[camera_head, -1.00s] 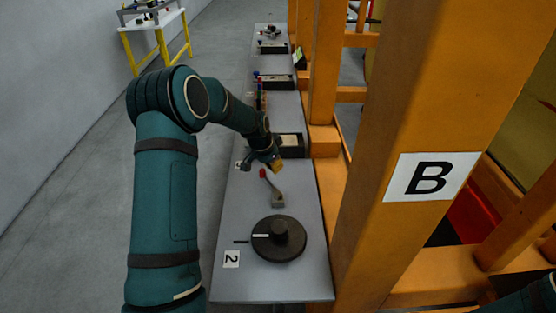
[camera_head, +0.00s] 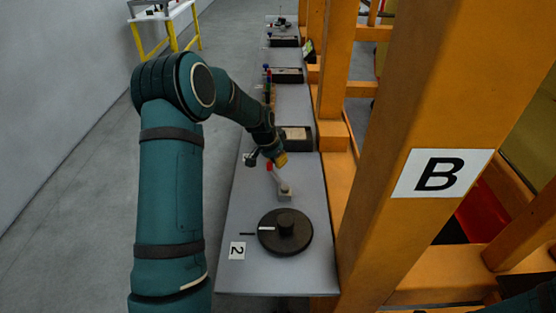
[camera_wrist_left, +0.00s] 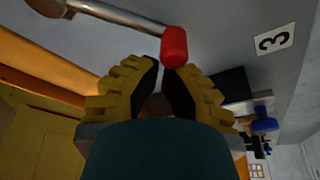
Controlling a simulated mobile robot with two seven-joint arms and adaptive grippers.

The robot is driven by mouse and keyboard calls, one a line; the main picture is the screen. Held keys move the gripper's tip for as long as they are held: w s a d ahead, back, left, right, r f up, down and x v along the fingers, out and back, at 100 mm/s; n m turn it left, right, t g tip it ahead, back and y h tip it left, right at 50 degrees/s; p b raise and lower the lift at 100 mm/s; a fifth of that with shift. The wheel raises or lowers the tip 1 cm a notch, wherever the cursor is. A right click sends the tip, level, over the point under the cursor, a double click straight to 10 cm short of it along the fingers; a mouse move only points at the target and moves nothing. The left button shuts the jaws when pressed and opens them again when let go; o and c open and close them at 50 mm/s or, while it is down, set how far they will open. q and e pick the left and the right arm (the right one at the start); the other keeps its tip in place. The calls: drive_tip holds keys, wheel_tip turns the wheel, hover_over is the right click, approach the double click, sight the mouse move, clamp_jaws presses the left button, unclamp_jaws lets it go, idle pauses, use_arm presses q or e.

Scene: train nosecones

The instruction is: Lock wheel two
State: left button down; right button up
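The black round wheel (camera_head: 285,233) with a raised hub lies on the grey bench beside the label 2 (camera_head: 237,250). A white mark shows on its left side. Behind it, a metal lever (camera_head: 278,182) rises from a small grey block (camera_head: 285,195) and ends in a red knob (camera_head: 269,167). My left gripper (camera_head: 280,158) is beside the knob. In the left wrist view, the yellow fingers (camera_wrist_left: 160,66) have their tips almost together, with nothing between them. The red knob (camera_wrist_left: 174,47) is just past the tips; contact is unclear. My right gripper is out of view.
A dark tray (camera_head: 297,138) stands on the bench behind my left gripper. Orange posts (camera_head: 420,120) with sign B line the right side. The floor left of the bench is clear.

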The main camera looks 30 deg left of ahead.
use_arm(q)
drive_tip(key=shift+s+a, duration=0.1)
drive_tip(key=shift+s, duration=0.05)
drive_tip(key=shift+s+a+n+y, duration=0.3)
drive_tip(key=shift+s+n, duration=0.15)
drive_tip(key=shift+n, duration=0.3)
drive_tip(key=shift+s+a+n+y, duration=0.25)
drive_tip(key=shift+s+n, duration=0.2)
drive_tip(key=shift+n, duration=0.3)
drive_tip(key=s+n, duration=0.1)
drive_tip(key=s+a+n+y, duration=0.1)
drive_tip(key=shift+s+n+p, duration=0.1)
drive_tip(key=shift+n+p, duration=0.2)
drive_tip(key=s+n+p, duration=0.1)
drive_tip(key=s+n, duration=0.1)
drive_tip(key=shift+a+r+n+y, duration=0.1)
drive_tip(key=shift+n+y, duration=0.15)
drive_tip(key=shift+n, duration=0.05)
drive_tip(key=shift+s+n+y+p, duration=0.3)
drive_tip(key=shift+s+n+p, duration=0.2)
drive_tip(key=shift+s+n, duration=0.15)
drive_tip(key=shift+s+n+g, duration=0.2)
drive_tip(key=shift+n+g, duration=0.1)
drive_tip(key=shift+n, duration=0.05)
drive_tip(key=shift+s, duration=0.6)
